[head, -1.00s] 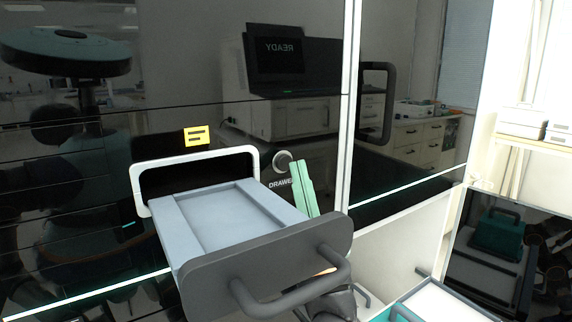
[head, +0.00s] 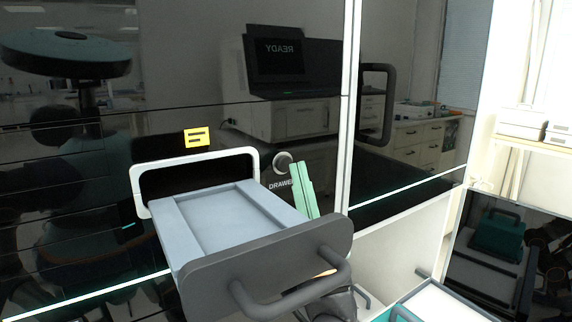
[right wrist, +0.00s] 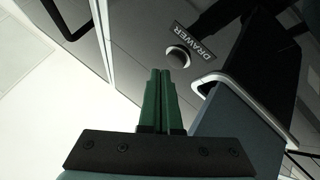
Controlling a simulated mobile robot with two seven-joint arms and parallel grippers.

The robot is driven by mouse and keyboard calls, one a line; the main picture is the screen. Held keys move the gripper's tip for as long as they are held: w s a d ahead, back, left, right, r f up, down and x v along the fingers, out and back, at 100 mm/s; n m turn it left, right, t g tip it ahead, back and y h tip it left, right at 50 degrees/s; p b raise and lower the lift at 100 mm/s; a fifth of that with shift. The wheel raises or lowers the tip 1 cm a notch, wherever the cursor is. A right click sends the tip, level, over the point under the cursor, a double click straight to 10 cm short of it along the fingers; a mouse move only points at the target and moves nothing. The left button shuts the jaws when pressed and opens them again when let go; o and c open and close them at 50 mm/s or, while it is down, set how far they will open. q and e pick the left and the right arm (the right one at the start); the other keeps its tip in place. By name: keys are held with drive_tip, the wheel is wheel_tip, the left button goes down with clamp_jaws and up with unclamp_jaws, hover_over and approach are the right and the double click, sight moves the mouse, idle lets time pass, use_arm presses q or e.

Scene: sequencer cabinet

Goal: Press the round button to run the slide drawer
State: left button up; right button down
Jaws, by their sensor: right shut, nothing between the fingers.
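The round button (head: 282,163) is a grey disc with a light rim on the dark cabinet front, above the partly covered word DRAWER. The slide drawer (head: 225,215) stands out of its white-framed opening, with an empty pale blue tray and a dark grey handled front. My right gripper (head: 299,164) has green fingers, shut and empty, just right of and below the button. In the right wrist view the shut fingertips (right wrist: 160,72) point toward the button (right wrist: 179,57), with a small gap seeming to remain. My left gripper is not in view.
A yellow label (head: 197,137) sits above the drawer opening. A dark vertical handle (head: 376,104) is on the cabinet door to the right. A white tray-like box (head: 440,305) stands at the lower right. The glossy black front shows reflections.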

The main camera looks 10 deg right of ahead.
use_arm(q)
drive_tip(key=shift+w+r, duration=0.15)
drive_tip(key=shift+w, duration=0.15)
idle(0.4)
use_arm(e)
drive_tip(key=shift+w, duration=0.15)
use_arm(q)
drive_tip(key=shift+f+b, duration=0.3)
drive_tip(key=shift+b, duration=0.05)
use_arm(e)
drive_tip(key=shift+w+a, duration=0.15)
drive_tip(key=shift+w, duration=0.1)
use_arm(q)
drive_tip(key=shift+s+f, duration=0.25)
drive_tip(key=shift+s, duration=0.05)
use_arm(e)
drive_tip(key=shift+w, duration=0.1)
